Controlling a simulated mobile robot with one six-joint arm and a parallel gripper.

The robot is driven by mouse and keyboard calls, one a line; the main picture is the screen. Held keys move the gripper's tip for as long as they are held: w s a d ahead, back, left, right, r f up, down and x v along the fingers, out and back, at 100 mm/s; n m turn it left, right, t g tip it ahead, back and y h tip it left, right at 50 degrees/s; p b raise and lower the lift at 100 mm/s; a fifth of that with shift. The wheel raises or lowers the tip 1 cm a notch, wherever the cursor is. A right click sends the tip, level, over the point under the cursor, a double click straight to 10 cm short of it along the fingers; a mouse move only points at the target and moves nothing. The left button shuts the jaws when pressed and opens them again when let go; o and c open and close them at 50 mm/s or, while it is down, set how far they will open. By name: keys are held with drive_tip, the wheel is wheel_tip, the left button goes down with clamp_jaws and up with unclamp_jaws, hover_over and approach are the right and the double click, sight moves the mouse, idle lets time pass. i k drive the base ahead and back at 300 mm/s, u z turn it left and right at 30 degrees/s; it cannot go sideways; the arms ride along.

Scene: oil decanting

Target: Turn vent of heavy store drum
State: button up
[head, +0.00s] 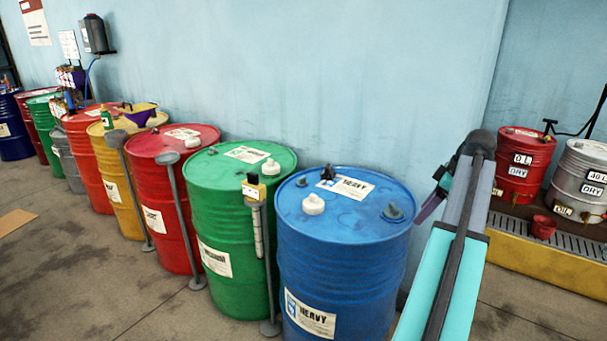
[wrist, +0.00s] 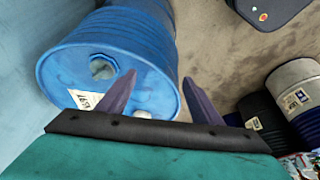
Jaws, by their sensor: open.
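The blue heavy drum (head: 345,260) stands upright at the front of the drum row, with a "HEAVY" label on its top and side. Its lid carries a white cap (head: 313,204), a dark grey fitting (head: 393,212) near the right rim and a black fitting (head: 328,172) at the back. I cannot tell for sure which is the vent. My gripper (head: 430,198) is to the right of the lid, apart from the fittings. In the wrist view its purple fingers (wrist: 160,82) are spread and empty, with the grey fitting (wrist: 103,67) left of them and the drum (wrist: 110,45) behind.
A green drum (head: 225,220) stands close left of the blue one, with a post (head: 265,270) between them. More drums line the wall (head: 330,70). A yellow-edged grate (head: 540,255) with red and grey containers is at right. Floor in front is open.

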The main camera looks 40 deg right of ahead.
sight(301, 182)
drive_tip(key=i, duration=1.75)
drive_tip(key=u, duration=0.05)
